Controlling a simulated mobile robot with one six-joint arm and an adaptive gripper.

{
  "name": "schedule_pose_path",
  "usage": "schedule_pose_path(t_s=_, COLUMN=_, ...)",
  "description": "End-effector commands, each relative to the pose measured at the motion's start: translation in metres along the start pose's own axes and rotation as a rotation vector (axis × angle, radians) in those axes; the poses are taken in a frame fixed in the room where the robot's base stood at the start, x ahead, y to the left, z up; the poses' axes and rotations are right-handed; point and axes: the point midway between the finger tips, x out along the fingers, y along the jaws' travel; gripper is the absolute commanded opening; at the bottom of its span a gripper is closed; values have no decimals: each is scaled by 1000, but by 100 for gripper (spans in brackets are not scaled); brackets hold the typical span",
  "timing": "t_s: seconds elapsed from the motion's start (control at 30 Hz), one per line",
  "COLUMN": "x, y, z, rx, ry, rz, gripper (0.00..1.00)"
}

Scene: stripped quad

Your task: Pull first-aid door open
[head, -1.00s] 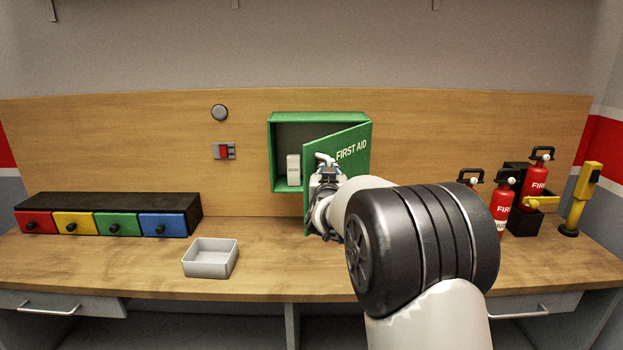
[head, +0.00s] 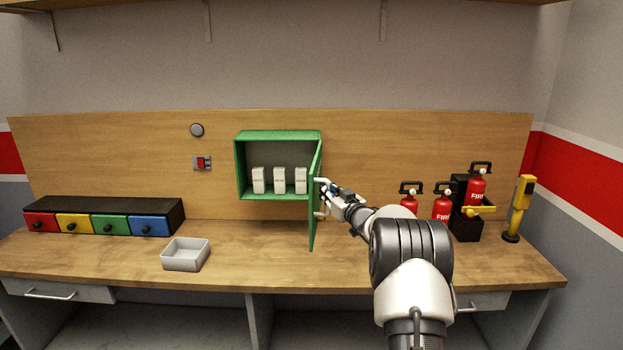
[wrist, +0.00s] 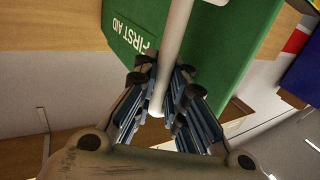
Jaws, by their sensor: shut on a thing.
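The green first-aid cabinet (head: 237,168) is fixed to the wooden back panel, and its inside is in plain view. Its green door (head: 314,205) is hinged at the right and stands wide open, seen nearly edge-on in the head view. In the wrist view the door (wrist: 120,22) shows its "FIRST AID" lettering. My gripper (head: 326,190) is at the door's outer face, shut on the pale bar handle (wrist: 175,45), which runs between the fingers (wrist: 165,112) in the wrist view. Several white boxes (head: 279,181) stand inside the cabinet.
Red extinguishers (head: 441,207), a black holder and a yellow post (head: 519,210) stand right of my arm. A grey tray (head: 170,262) and coloured drawers (head: 105,222) are at the left. The bench top (head: 260,262) below the door is clear.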

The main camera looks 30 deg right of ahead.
Motion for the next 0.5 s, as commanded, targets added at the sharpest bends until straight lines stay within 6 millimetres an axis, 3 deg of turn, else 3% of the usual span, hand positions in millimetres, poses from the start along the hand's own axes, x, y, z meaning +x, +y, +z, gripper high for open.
schedule_pose_path(t_s=0.2, x=-11, y=24, z=1, rx=3, ry=-9, rz=-70, gripper=0)
schedule_pose_path(t_s=0.5, x=-16, y=37, z=3, rx=0, ry=-6, rz=-117, gripper=0)
